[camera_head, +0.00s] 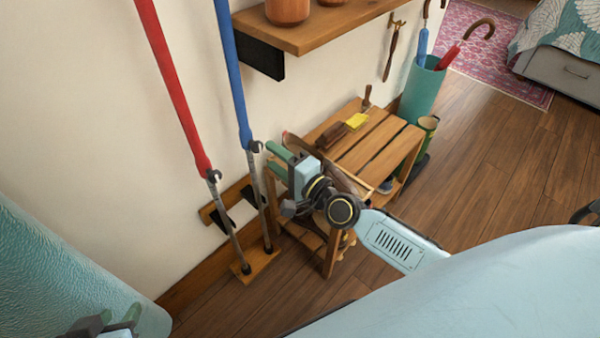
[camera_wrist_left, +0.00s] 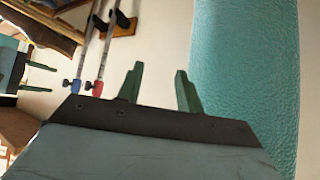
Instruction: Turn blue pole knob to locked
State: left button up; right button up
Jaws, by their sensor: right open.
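The blue pole (camera_head: 231,70) stands by the wall with a dark knob (camera_head: 257,147) at the lower end of its blue section; the knob's locked or unlocked state cannot be told. Its blue collar also shows in the left wrist view (camera_wrist_left: 77,84). My right gripper (camera_head: 269,157) is open, its green fingers pointing at the knob from the right. In the left wrist view its fingertips look slightly apart from the knob. My left gripper (camera_head: 121,312) is at the lower left of the head view, away from the poles; its fingers stand open and empty in the wrist view (camera_wrist_left: 160,70).
A red pole (camera_head: 172,82) with its own knob (camera_head: 214,176) stands left of the blue one. Both rest in a wooden rack (camera_head: 256,265). A slatted wooden bench (camera_head: 378,150) stands beneath my right arm, and a wall shelf (camera_head: 330,28) hangs above. A teal umbrella stand (camera_head: 422,88) is beyond.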

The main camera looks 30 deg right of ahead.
pick_arm(q)
jog(key=shift+s+a+f+g+y, duration=0.2)
jog(key=shift+s+f+g, duration=0.15)
jog(key=shift+s, duration=0.2)
jog(key=shift+s+a+f+g+y, duration=0.1)
jog(key=shift+s+a+f+g, duration=0.1)
jog(key=shift+s+f+g, duration=0.25)
pick_arm(e)
jog(key=v, duration=0.9)
jog(key=shift+s, duration=0.25)
pick_arm(q)
jog(key=shift+r, duration=0.1)
